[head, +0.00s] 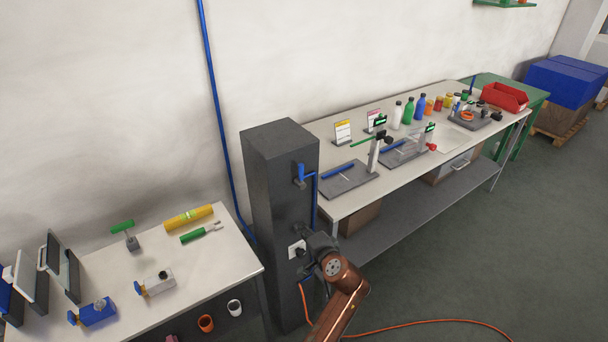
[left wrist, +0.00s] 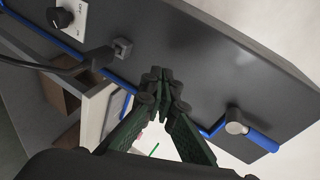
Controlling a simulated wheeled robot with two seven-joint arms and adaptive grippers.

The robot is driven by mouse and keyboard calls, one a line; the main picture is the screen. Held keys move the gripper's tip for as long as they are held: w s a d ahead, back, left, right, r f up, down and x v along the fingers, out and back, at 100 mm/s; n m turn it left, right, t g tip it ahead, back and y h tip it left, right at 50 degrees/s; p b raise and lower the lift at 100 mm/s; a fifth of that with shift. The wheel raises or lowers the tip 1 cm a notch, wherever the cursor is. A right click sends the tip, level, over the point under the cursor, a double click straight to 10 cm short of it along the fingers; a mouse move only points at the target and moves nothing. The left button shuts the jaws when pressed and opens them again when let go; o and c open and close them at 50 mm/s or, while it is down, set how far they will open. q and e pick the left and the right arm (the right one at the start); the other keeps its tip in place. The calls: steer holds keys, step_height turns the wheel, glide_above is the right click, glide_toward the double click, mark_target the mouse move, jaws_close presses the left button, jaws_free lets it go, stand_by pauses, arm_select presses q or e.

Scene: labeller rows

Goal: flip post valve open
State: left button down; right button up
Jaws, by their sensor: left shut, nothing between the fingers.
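The dark grey post (head: 283,200) stands between the two benches. Its valve has a blue lever (head: 301,173) high on the post's face, beside a blue pipe (head: 315,195). In the left wrist view the blue lever (left wrist: 262,141) sits at the right, joined to a round grey hub (left wrist: 235,122). My left gripper (head: 320,243) is in front of the post, below the lever, its fingertips unclear in the head view. In the left wrist view its fingers (left wrist: 160,75) are together and empty, apart from the lever. My right gripper is not in view.
Lower on the post are a white plate with a black knob (left wrist: 61,17) and a grey fitting with a black cable (left wrist: 122,48). An orange cable (head: 430,322) lies on the floor. The long bench (head: 345,210) stands right of the post; another bench (head: 190,275) is left.

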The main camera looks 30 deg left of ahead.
mark_target(300, 174)
arm_select(q)
steer(key=w+d+r+y, duration=0.1)
steer(key=w+d+r, duration=0.2)
steer(key=r, duration=0.6)
steer(key=w+d+r+m+t+y, duration=0.1)
steer(key=w+d+r+y, duration=0.1)
steer(key=r, duration=0.7)
steer(key=shift+w+d+m+y, duration=0.3)
steer(key=shift+w+d, duration=0.25)
steer(key=shift+d, duration=0.5)
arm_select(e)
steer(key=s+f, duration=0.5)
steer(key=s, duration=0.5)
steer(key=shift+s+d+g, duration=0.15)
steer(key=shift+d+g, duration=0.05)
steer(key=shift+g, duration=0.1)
arm_select(q)
steer(key=x, duration=1)
steer(key=shift+w+a+r, duration=0.1)
steer(key=shift+w, duration=0.05)
steer(key=s+p, duration=0.1)
steer(key=s, duration=0.2)
steer(key=shift+s+a, duration=0.3)
steer(key=shift+s, duration=0.2)
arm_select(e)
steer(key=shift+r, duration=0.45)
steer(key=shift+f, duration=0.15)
